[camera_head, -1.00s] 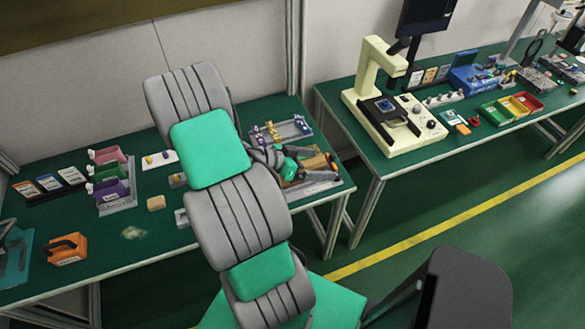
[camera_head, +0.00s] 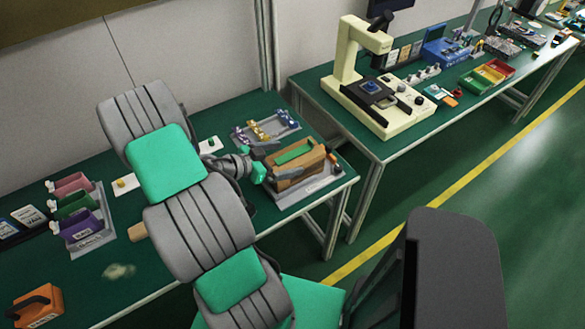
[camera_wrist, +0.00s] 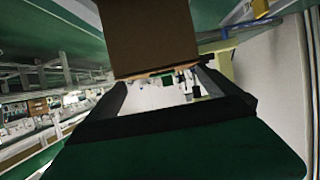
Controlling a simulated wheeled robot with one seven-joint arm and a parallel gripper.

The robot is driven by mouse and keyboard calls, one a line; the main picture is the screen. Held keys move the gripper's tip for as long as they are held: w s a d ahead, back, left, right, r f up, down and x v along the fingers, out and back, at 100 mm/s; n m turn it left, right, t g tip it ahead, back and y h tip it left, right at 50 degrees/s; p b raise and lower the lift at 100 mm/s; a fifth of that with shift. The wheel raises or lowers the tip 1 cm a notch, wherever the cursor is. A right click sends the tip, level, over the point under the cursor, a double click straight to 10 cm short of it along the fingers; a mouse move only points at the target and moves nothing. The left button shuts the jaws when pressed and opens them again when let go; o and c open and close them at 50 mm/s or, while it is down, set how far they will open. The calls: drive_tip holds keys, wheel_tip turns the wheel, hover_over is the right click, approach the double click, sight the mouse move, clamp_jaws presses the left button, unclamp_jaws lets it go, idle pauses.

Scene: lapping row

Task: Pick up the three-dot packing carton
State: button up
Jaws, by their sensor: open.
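A brown carton (camera_head: 298,172) with a green strip along its top stands on a grey tray (camera_head: 285,200) near the right end of the near bench. I cannot make out any dots on it. My gripper (camera_head: 280,165) is at the carton's left side in the head view, partly hidden by its own wrist. In the wrist view the brown carton (camera_wrist: 155,38) fills the top middle, ahead of the open fingers (camera_wrist: 162,82). I cannot tell whether the fingers touch it.
A tray with blue and gold parts (camera_head: 266,130) lies behind the carton. Pink, green and purple bins (camera_head: 78,210) and an orange block (camera_head: 38,305) stand to the left. A cream microscope (camera_head: 375,95) stands on the other bench, across a gap.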

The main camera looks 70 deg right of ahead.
drive_tip(key=x, duration=0.2)
drive_tip(key=p+x, duration=0.1)
drive_tip(key=x, duration=0.2)
drive_tip(key=shift+w+f, duration=0.2)
drive_tip(key=shift+f, duration=0.05)
drive_tip(key=shift+c, duration=0.6)
drive_tip(key=c, duration=1.8)
